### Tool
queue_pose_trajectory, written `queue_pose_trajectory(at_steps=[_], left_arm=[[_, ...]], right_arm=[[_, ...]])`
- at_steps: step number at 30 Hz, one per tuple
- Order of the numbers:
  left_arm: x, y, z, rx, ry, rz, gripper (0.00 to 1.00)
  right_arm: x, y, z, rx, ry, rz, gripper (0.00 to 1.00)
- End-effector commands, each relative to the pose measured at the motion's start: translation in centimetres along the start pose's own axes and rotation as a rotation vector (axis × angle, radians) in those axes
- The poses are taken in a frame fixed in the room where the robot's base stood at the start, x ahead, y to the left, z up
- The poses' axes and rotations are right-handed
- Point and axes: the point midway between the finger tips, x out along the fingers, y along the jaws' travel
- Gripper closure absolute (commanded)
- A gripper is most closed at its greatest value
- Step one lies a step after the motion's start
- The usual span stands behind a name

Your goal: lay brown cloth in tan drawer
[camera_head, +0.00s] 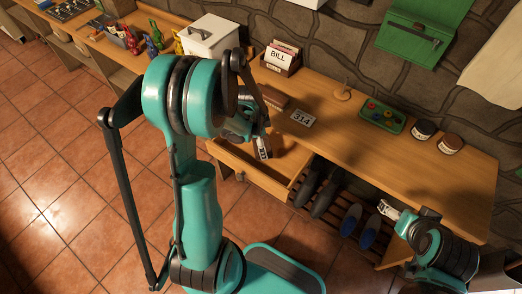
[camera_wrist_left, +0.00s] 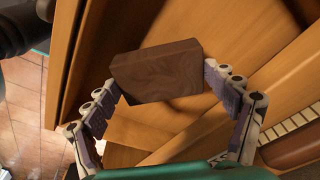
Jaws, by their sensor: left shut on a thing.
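The brown cloth (camera_wrist_left: 158,72) looks like a compact dark brown block in the left wrist view. My left gripper (camera_wrist_left: 165,88) is shut on it, with a finger pad at each side. In the head view my left gripper (camera_head: 263,148) is over the pulled-out tan drawer (camera_head: 250,172), and my arm hides much of that area; I cannot make out the held cloth there. Wooden panels show beneath the cloth in the wrist view. My right gripper (camera_head: 387,210) is at the lower right near the desk front; its finger opening is unclear.
On the desk (camera_head: 460,165) are a bill box (camera_head: 281,58), a reddish-brown block (camera_head: 273,101), a number card (camera_head: 302,118), a green tray (camera_head: 381,116) and two jars (camera_head: 424,130). Dark shoes (camera_head: 318,190) and blue slippers (camera_head: 360,226) sit below. A white box (camera_head: 208,37) stands left.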

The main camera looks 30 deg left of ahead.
Motion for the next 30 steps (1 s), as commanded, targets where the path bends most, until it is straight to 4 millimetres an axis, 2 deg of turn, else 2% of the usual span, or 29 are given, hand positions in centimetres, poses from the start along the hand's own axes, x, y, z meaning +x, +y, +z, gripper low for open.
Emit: queue_pose_trajectory(at_steps=[9, 20, 21, 22, 30], left_arm=[[3.8, 0.0, 0.6, 0.0, 0.0, 0.0, 0.43], [4.1, 0.0, 0.6, 0.0, 0.0, 0.0, 0.43], [4.1, 0.0, 0.6, 0.0, 0.0, 0.0, 0.09], [4.0, 0.0, 0.6, 0.0, 0.0, 0.0, 0.02], [4.0, 0.0, 0.6, 0.0, 0.0, 0.0, 0.0]], right_arm=[[1.4, 0.0, 1.0, 0.0, 0.0, 0.0, 0.16], [1.6, 0.0, 1.1, 0.0, 0.0, 0.0, 0.16], [1.6, 0.0, 1.1, 0.0, 0.0, 0.0, 0.16], [1.5, 0.0, 1.1, 0.0, 0.0, 0.0, 0.16], [1.5, 0.0, 1.1, 0.0, 0.0, 0.0, 0.16]])
